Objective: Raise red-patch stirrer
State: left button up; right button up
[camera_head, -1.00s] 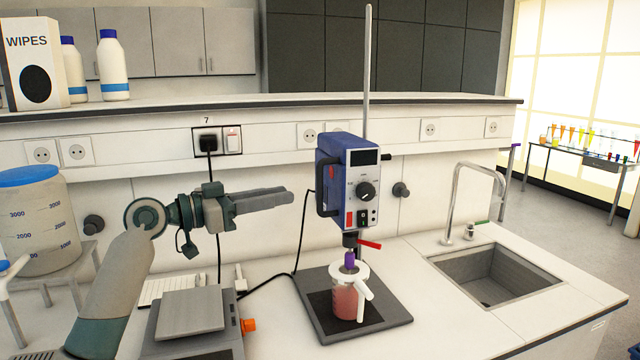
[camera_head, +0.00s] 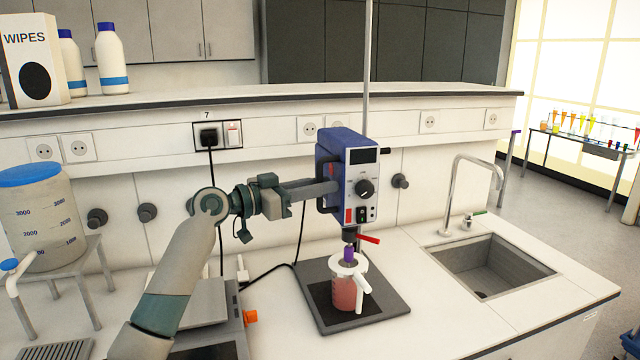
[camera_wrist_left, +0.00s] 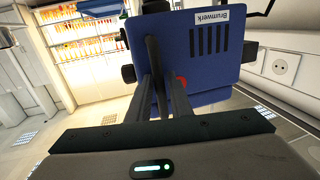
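The stirrer (camera_head: 350,165) is a blue box with a grey front panel, a dial and a red patch at its lower left. It is mounted on a tall upright rod (camera_head: 367,60). Below it, a beaker of pinkish-red liquid (camera_head: 345,293) stands on a dark base plate (camera_head: 387,309). My left gripper (camera_head: 328,188) reaches the stirrer's left side. In the left wrist view, the stirrer's blue back (camera_wrist_left: 220,60) fills the upper middle, and my left fingers (camera_wrist_left: 163,90) lie either side of a dark bar; whether they press on it is unclear. My right gripper is out of view.
A red lever (camera_head: 369,239) sticks out just under the stirrer. A sink with a tap (camera_head: 490,270) is at the right. A flat grey device (camera_head: 205,310) lies below my left arm. A large container (camera_head: 40,220) stands at the left. Cables hang behind.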

pick_arm(q)
grip_shut()
jog(key=shift+r, duration=0.1)
notch_tip(320, 180, up, 18)
jog(key=p, duration=0.3)
jog(key=shift+f, duration=0.2)
dwell(0.4)
jog(key=shift+a+r+p, duration=0.1)
jog(key=shift+p, duration=0.2)
grip_release()
